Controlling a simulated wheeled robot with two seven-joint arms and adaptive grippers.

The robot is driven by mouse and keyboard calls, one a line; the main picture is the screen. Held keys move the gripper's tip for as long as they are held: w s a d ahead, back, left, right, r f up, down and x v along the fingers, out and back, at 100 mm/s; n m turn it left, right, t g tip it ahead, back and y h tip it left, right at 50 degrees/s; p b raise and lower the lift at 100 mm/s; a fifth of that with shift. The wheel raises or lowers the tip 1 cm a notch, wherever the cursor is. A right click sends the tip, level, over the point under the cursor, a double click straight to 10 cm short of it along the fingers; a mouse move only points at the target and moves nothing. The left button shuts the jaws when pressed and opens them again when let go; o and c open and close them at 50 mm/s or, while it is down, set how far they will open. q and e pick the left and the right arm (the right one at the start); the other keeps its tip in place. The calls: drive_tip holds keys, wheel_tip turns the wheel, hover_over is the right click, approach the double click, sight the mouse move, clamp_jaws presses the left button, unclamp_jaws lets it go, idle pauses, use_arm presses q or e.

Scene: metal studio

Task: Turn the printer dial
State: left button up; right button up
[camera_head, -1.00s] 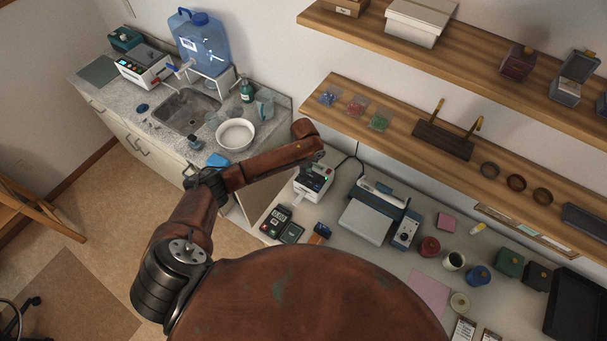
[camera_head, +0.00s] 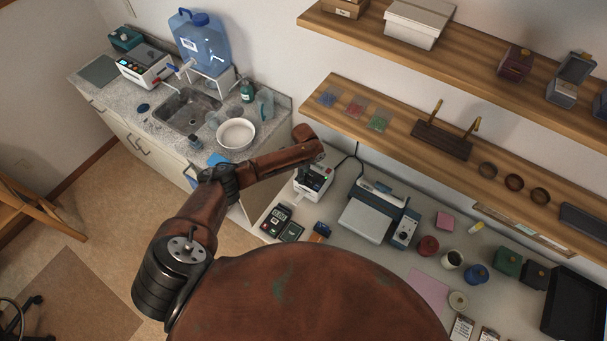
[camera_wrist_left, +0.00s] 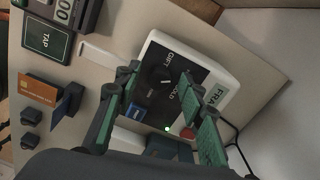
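The printer (camera_head: 326,181) is a small white box with a dark panel, on the counter under my left forearm. In the left wrist view the printer (camera_wrist_left: 222,72) shows the words GIFT and HOLD, part of a FRAGILE label, a green light and a red button. The dark dial (camera_wrist_left: 165,82) with a white pointer mark is on that panel. My left gripper (camera_wrist_left: 160,76) is open, its green-padded fingers reaching either side of the dial; I cannot tell whether they touch it. In the head view my left gripper (camera_head: 304,174) is small and dark over the printer. My right gripper is out of view.
A card terminal (camera_head: 277,220) stands left of the printer; a blue-and-white machine (camera_head: 366,220) stands right of it. An orange card (camera_wrist_left: 38,91) lies near the terminal. The wooden shelf (camera_head: 395,113) overhangs the counter behind. A sink (camera_head: 188,110) is at the far left.

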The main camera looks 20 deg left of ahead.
use_arm(q)
drive_tip(key=shift+c, duration=0.4)
clamp_jaws()
drive_tip(key=shift+n, duration=0.3)
drive_tip(key=shift+r+n+p, duration=0.1)
drive_tip(key=shift+n+p, duration=0.65)
drive_tip(key=shift+n, duration=0.25)
drive_tip(key=n+p, duration=0.1)
drive_tip(key=n, duration=0.2)
drive_tip(key=shift+s+n+p, duration=0.1)
drive_tip(key=shift+n+p, duration=0.2)
drive_tip(key=shift+p, duration=0.1)
drive_tip(key=n+p, duration=0.1)
drive_tip(key=n, duration=0.2)
drive_tip(key=shift+n+p, duration=0.45)
drive_tip(key=shift+n, duration=0.85)
